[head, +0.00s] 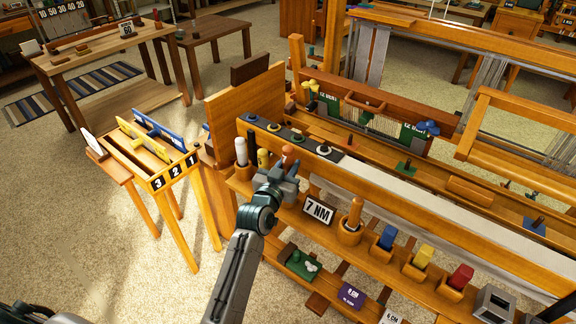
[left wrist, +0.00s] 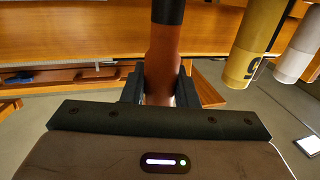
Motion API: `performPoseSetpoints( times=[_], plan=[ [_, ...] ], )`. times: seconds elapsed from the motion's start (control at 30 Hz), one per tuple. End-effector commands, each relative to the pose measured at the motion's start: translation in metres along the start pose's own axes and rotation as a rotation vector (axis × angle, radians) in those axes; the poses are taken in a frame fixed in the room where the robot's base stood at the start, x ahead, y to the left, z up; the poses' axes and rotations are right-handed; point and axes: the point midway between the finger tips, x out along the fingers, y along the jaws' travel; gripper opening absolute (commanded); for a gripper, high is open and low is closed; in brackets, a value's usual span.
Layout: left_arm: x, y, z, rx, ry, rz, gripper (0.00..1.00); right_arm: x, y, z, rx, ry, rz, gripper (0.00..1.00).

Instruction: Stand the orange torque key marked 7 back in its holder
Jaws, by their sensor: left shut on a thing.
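My left gripper (head: 280,172) is shut on an orange-brown key, whose rounded top (head: 287,151) shows just above the fingers in the head view. In the left wrist view the key (left wrist: 163,65) stands between the fingers, with a black section at the picture's top. I see no number on it. A yellow key (head: 263,158) and a white key (head: 241,151) stand just left of the gripper; the yellow one (left wrist: 262,40) has a dark mark in the wrist view. The gripper and arm hide what lies beneath the held key. My right gripper is not in view.
A 7 NM sign (head: 319,210) stands on the shelf right of the gripper. Beside it a round wooden cup (head: 350,234) holds an upright wooden handle. Blue (head: 388,237), yellow (head: 423,257) and red (head: 460,277) blocks sit further right. The loom beam (head: 400,200) runs behind.

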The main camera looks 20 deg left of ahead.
Motion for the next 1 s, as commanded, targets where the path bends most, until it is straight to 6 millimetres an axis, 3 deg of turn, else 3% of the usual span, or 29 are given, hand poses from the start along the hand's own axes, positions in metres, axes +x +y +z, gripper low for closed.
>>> performPoseSetpoints(
  times=[1.0],
  plan=[
    [0.000, 0.000, 0.024, 0.000, 0.001, 0.000, 0.00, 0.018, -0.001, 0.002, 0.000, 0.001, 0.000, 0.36]
  ],
)
